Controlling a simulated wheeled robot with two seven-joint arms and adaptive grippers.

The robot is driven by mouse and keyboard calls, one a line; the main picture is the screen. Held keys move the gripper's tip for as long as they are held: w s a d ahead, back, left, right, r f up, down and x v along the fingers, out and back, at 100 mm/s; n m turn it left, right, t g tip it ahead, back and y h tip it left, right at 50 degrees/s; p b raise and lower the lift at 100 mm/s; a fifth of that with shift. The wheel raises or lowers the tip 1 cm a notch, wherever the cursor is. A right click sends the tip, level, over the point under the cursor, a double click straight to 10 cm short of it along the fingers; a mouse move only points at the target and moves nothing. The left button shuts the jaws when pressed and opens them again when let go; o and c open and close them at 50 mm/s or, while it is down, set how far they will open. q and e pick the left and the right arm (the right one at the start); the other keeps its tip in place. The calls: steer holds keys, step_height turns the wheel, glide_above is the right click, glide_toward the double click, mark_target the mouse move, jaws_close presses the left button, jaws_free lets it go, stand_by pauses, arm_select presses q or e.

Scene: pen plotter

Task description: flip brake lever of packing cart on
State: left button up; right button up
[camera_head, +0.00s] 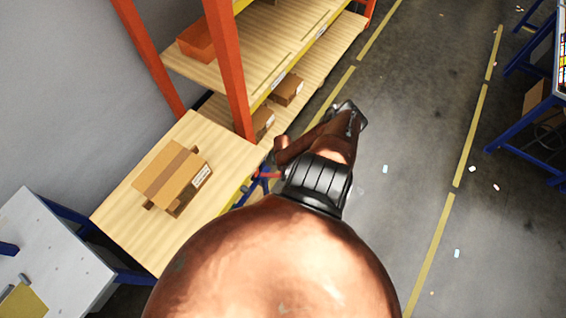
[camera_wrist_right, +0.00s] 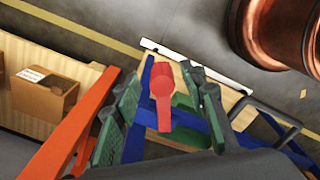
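The red brake lever (camera_wrist_right: 162,92) shows in the right wrist view on the blue frame of the packing cart (camera_wrist_right: 215,125). A small red part of the lever (camera_head: 266,175) also shows in the head view, left of my copper right arm. My right gripper (camera_wrist_right: 169,88) has its green fingers spread, one on each side of the lever. I see gaps between the lever and both fingers. In the head view my arm hides most of the cart and the gripper's fingers. My left gripper is not in view.
An orange-posted shelf (camera_head: 228,70) with cardboard boxes stands close to the left of my arm. An orange post (camera_wrist_right: 75,130) is near the gripper's left finger. Open floor (camera_head: 405,150) lies to the right.

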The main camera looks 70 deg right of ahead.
step_height(320, 180, up, 11)
steer(key=shift+r, duration=0.2)
stand_by(0.6)
